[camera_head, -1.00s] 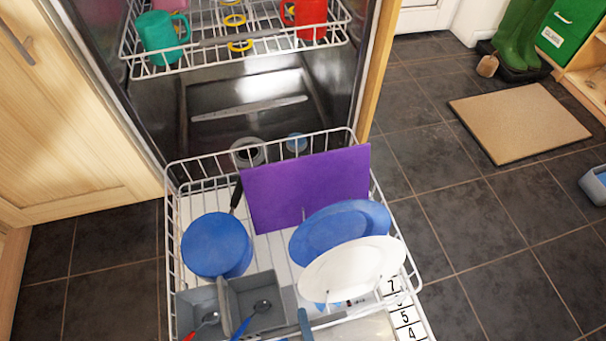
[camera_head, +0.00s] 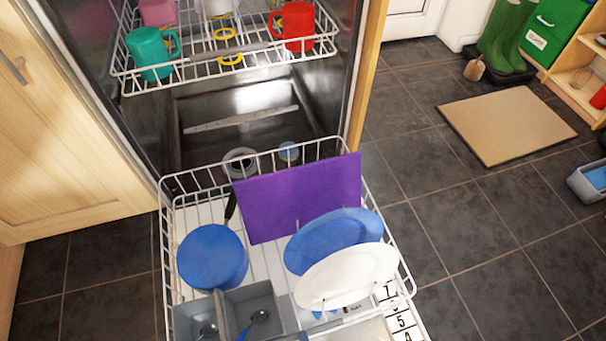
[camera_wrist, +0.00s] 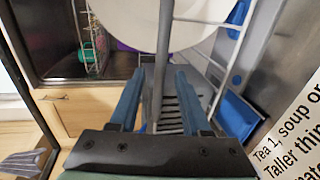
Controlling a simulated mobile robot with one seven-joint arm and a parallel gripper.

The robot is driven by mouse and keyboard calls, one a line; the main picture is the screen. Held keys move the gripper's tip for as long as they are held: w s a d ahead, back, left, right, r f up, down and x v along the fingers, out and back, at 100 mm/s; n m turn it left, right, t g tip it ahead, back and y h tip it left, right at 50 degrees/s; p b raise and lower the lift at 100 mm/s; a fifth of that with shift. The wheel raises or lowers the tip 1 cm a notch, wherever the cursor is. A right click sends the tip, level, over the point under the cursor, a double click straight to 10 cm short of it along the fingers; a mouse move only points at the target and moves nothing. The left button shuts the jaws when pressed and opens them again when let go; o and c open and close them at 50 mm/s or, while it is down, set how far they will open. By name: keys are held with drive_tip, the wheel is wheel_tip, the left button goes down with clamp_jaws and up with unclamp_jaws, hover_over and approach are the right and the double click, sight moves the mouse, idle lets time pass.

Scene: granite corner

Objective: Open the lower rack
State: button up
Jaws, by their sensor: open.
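The lower rack (camera_head: 389,232) of the dishwasher is a white wire basket, standing pulled well out of the cavity in the head view. It holds a purple board (camera_head: 300,195), a blue plate (camera_head: 325,236), a white plate (camera_head: 350,275), a blue pan (camera_head: 212,255) and a grey cutlery basket (camera_head: 262,305). In the wrist view my gripper (camera_wrist: 158,80) is open, its two blue fingers on either side of a grey bar (camera_wrist: 164,45) at the rack's front. I cannot tell whether the fingers touch the bar.
The upper rack (camera_head: 190,70) with cups is above and behind. A wooden cupboard door (camera_head: 70,130) stands close on the left. Tiled floor (camera_head: 450,215) is open on the right, with a beige mat (camera_head: 507,122), green boots (camera_head: 505,45) and a grey tray (camera_head: 585,182).

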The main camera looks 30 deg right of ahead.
drive_tip(key=p+v, duration=0.2)
drive_tip(key=v, duration=0.7)
drive_tip(key=shift+s+p, duration=0.3)
drive_tip(key=shift+s, duration=0.1)
drive_tip(key=shift+r, duration=0.1)
